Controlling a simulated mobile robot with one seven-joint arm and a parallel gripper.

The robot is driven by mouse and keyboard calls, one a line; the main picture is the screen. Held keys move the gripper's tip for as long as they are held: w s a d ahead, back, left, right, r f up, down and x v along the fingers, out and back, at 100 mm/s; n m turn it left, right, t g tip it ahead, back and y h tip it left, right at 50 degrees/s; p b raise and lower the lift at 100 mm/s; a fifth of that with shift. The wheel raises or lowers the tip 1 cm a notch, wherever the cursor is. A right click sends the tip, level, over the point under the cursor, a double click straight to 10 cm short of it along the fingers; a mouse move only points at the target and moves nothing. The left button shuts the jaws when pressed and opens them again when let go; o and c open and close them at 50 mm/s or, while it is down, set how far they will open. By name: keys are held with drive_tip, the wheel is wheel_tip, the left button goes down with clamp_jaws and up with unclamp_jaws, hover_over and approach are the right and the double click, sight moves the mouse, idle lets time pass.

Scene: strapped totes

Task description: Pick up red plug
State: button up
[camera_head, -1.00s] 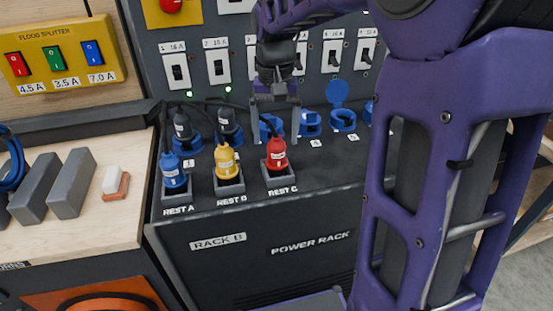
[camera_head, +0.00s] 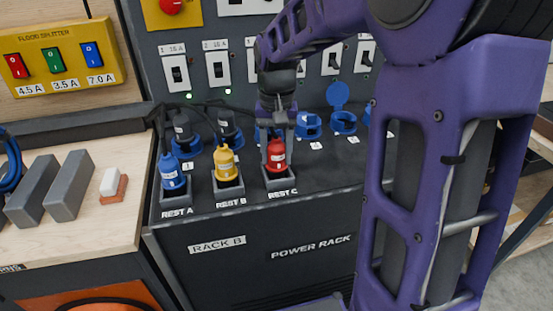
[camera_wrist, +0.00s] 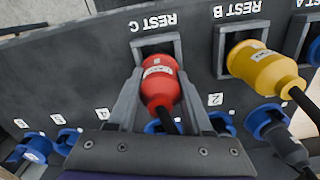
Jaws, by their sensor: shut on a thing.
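The red plug (camera_head: 276,155) stands in the square holder marked REST C (camera_head: 280,183) on the power rack. My gripper (camera_head: 276,150) has come down over it from above, one finger on each side. In the wrist view my gripper (camera_wrist: 156,95) is shut on the red plug (camera_wrist: 158,82), whose dark cable runs back between the fingers. The plug's lower end is still inside the holder (camera_wrist: 155,44).
A yellow plug (camera_head: 225,162) in REST B and a blue plug (camera_head: 171,172) in REST A stand close to the left. Blue sockets (camera_head: 308,126) and dark plugs (camera_head: 182,127) line the back, below a panel of switches (camera_head: 218,70).

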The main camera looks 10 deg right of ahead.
clamp_jaws()
